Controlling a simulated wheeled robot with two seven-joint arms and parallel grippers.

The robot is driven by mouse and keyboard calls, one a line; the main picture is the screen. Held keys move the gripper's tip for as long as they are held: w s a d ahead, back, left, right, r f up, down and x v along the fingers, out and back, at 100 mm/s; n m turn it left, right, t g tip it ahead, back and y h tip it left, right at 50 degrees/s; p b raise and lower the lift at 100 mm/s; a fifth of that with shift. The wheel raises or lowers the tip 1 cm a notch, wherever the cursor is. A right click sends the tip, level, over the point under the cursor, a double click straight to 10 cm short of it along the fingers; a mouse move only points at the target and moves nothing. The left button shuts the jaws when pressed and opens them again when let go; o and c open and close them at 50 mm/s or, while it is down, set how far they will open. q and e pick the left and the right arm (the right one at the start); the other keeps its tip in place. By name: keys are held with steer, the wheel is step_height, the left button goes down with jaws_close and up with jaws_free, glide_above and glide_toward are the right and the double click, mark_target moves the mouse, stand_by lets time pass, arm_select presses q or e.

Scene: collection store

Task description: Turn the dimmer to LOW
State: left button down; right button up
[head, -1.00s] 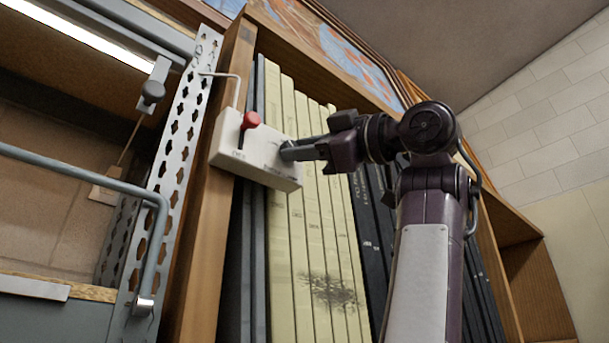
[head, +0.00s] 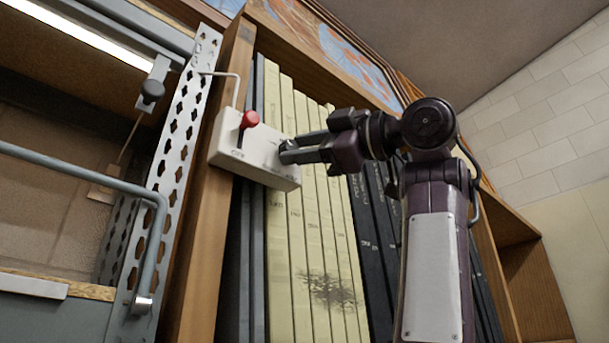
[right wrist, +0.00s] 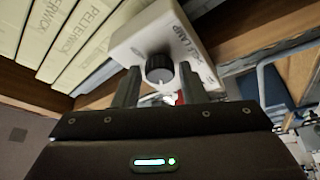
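A white control box (head: 232,150) hangs by a bent rod at the front of a shelf of files. It carries a red lever (head: 249,120) and, at its right part, a dark round dimmer knob mostly hidden by my gripper. In the right wrist view the black knob (right wrist: 159,69) shows on the box (right wrist: 190,35), which has printed lettering too small to read fully. My right gripper (head: 288,150) is at the knob, its two fingers standing apart on either side of it. A gap shows on both sides of the knob. My left gripper is out of view.
Cream files (head: 300,230) and dark files (head: 372,220) fill the shelf behind the box. A wooden upright (head: 205,225) and a perforated metal post (head: 180,140) stand to the left. A grey rail (head: 90,170) runs at far left.

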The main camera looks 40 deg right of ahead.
steer(key=shift+o, duration=1)
steer(key=shift+w, duration=0.15)
steer(key=b+v, duration=0.3)
steer(key=v, duration=0.4)
steer(key=shift+s+d+b, duration=0.2)
steer(key=shift+s+b, duration=0.1)
steer(key=shift+b, duration=0.05)
steer(key=shift+f, duration=0.1)
